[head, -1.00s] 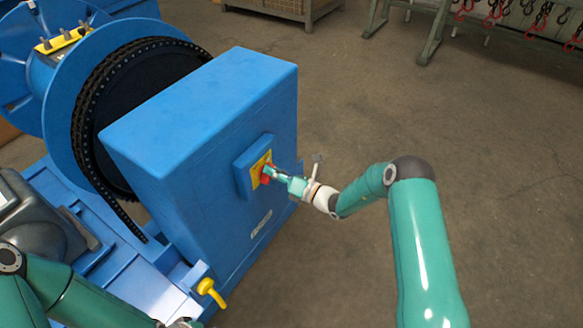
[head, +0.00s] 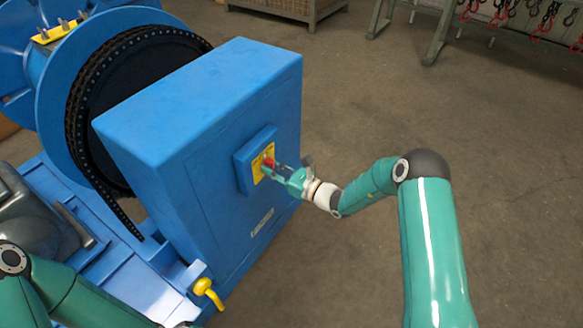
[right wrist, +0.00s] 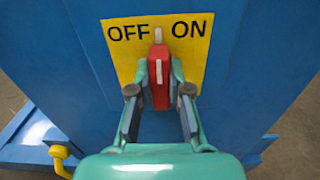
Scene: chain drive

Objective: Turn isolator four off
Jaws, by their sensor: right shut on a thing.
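The isolator has a red handle (head: 268,162) on a yellow plate (head: 258,170) on the side of the blue cabinet. In the right wrist view the plate (right wrist: 193,57) reads OFF at left and ON at right. The red handle (right wrist: 159,72) stands near upright there, its white line pointing up between the two words. No isolator number is readable. My right gripper (head: 271,169) is shut on the handle, one finger on each side of it, as the right wrist view shows (right wrist: 159,97). My left arm is low at left; its gripper is mostly cut off by the bottom edge.
The blue cabinet (head: 190,110) stands beside a large chain wheel (head: 120,100). A yellow knob (head: 208,292) sticks out at the cabinet's lower front corner. Open floor (head: 400,100) lies to the right. A rack with red hooks is at the back right.

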